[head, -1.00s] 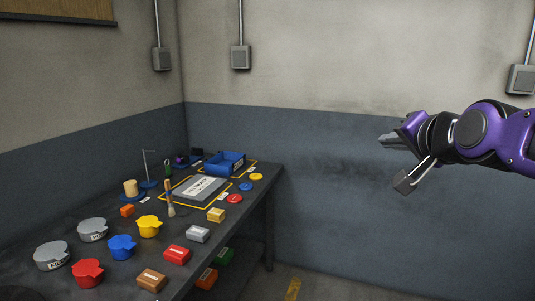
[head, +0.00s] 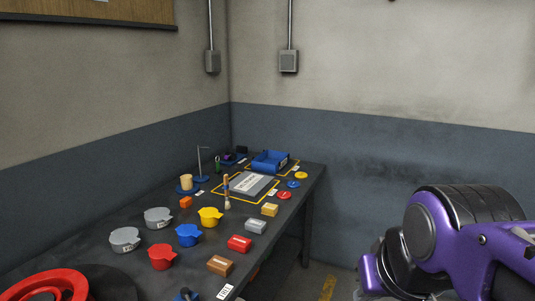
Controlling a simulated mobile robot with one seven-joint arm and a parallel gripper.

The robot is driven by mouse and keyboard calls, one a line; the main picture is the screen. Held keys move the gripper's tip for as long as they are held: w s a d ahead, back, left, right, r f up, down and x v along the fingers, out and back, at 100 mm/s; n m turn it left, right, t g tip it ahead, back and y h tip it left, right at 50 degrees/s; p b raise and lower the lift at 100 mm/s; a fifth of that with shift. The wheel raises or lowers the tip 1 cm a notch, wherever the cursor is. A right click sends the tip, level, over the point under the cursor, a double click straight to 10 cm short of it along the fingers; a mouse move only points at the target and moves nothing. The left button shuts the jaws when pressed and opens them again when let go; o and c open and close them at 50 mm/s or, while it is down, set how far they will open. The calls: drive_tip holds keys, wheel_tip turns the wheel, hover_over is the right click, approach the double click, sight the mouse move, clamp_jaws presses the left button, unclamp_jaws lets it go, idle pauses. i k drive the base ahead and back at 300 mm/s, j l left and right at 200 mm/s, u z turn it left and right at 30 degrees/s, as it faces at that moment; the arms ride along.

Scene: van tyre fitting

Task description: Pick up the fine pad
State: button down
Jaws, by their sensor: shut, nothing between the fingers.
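The fine pad cannot be told by name, as labels are too small to read. A row of small blocks lies along the bench's right side: a brown block (head: 221,265), a red block (head: 239,243), a grey block (head: 256,226) and a tan block (head: 270,210). Small round discs lie farther back: red (head: 284,193), blue (head: 293,184) and yellow (head: 301,175). My gripper (head: 366,284) shows only in part at the lower edge, right of the bench and away from these things. It is shut and empty; its fingertips are largely cut off.
Grey, red, blue and yellow (head: 210,216) cups stand left of the blocks. A brush (head: 227,190) stands upright near a yellow-outlined grey plate (head: 251,184). A blue bin (head: 270,161) is at the back. A red ring (head: 45,285) is at the near left.

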sight(256, 226)
drive_tip(key=u, duration=2)
drive_tip(key=z, duration=1.6)
drive_tip(key=i+l+u, duration=0.2)
drive_tip(key=i+l, duration=0.3)
drive_tip(key=i+l+u, duration=0.15)
drive_tip(key=i+l, duration=0.3)
drive_tip(key=l, duration=0.15)
